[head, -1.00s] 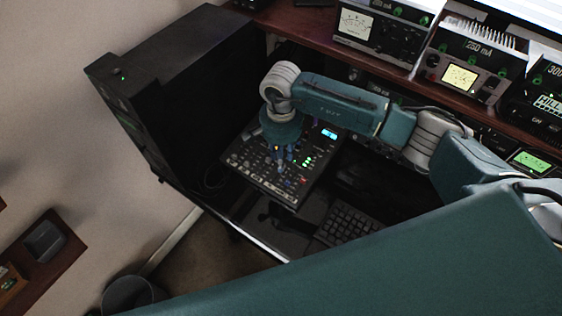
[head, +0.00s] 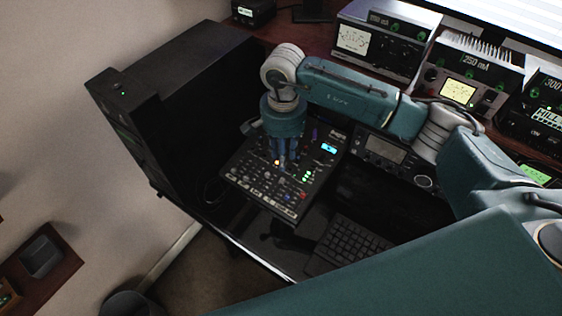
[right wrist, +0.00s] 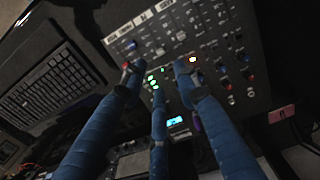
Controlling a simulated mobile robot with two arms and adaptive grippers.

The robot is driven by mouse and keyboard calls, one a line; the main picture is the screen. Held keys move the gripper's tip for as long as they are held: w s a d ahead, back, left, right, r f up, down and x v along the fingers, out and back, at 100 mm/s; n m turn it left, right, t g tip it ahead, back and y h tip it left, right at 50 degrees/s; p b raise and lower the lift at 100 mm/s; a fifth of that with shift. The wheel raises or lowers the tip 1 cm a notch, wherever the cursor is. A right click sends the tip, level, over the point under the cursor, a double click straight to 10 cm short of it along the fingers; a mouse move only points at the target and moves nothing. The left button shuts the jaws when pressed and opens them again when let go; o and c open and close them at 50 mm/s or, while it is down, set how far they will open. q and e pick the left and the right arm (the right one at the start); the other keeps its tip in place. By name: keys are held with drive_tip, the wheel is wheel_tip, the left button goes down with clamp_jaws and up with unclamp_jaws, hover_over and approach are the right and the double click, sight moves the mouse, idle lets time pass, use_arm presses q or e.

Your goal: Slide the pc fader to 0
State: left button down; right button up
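The black mixer panel (head: 250,191), covered in knobs, buttons and lit indicators, lies on the desk in the head view. It also fills the upper part of the right wrist view (right wrist: 215,40). The pc fader cannot be singled out; the labels are too small to read and my fingers cover part of the panel. My right gripper (head: 284,164) points down over the middle of the panel. In the right wrist view its blue fingers (right wrist: 158,74) are spread with a gap between the tips, holding nothing I can see. Contact with the panel is unclear. My left gripper is not in view.
A black computer tower (head: 175,90) stands left of the panel. A keyboard (head: 347,241) lies to its front right. A radio with a screen (head: 385,150) sits right of the panel under the shelf. Several meters, one (head: 472,78) with a yellow display, stand on the shelf.

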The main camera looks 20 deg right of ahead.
sight(282, 179)
wheel_tip(282, 179, down, 11)
drive_tip(key=p, duration=0.3)
drive_tip(key=shift+a+r, duration=0.1)
drive_tip(key=shift+r, duration=0.1)
drive_tip(key=shift+c, duration=0.5)
clamp_jaws()
